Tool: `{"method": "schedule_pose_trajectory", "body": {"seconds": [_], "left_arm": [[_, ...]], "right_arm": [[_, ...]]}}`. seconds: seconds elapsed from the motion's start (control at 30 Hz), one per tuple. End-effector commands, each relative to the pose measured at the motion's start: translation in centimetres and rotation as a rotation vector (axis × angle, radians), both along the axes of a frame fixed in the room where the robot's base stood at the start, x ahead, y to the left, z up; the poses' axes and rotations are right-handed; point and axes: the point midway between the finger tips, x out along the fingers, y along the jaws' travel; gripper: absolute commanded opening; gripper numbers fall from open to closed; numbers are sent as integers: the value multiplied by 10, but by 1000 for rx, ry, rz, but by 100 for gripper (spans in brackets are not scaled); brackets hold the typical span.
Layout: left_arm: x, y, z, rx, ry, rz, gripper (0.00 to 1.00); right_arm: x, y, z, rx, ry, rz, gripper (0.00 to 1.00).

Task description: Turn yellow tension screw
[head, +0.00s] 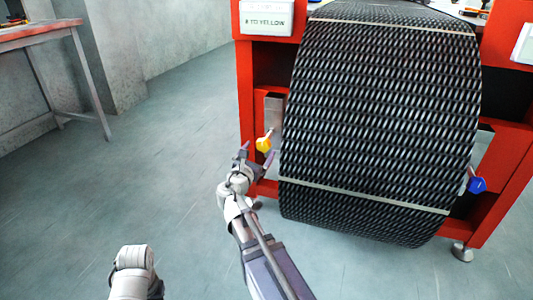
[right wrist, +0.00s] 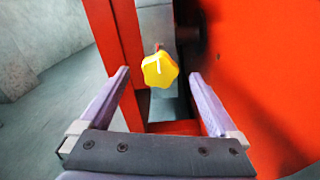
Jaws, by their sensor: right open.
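The yellow tension screw (head: 263,144) has a lobed knob and sits on the left side of the red conveyor frame, beside the mesh belt. It also shows in the right wrist view (right wrist: 159,69), with a white mark on its face and a dark red shaft behind it. My right gripper (head: 256,157) is open and empty just in front of the yellow knob. In the right wrist view its two fingers (right wrist: 160,88) stand left and right of the knob, apart from it. My left arm shows at the bottom left, but its gripper fingers are not visible.
The black mesh belt (head: 380,110) hangs over the red frame (head: 247,80). A blue knob (head: 477,184) is on the right side. A sign (head: 266,18) naming yellow is at the top left. A table (head: 38,33) stands far left. The grey floor (head: 150,170) is clear.

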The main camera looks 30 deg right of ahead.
Motion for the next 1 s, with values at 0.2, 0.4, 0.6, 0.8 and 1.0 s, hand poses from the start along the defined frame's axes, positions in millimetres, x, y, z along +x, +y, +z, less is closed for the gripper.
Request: {"method": "schedule_pose_trajectory", "body": {"seconds": [0.2,0.4,0.6,0.8,1.0], "left_arm": [[0,0,-3,0,0,0,0],[0,0,-3,0,0,0,0],[0,0,-3,0,0,0,0],[0,0,-3,0,0,0,0],[0,0,-3,0,0,0,0]], "right_arm": [[2,-2,-1,-19,9,2,96],[17,-18,-1,-17,8,2,96],[37,-42,-1,-16,8,0,96],[49,-57,-2,-15,7,2,96],[52,-61,-2,-15,7,3,96]]}}
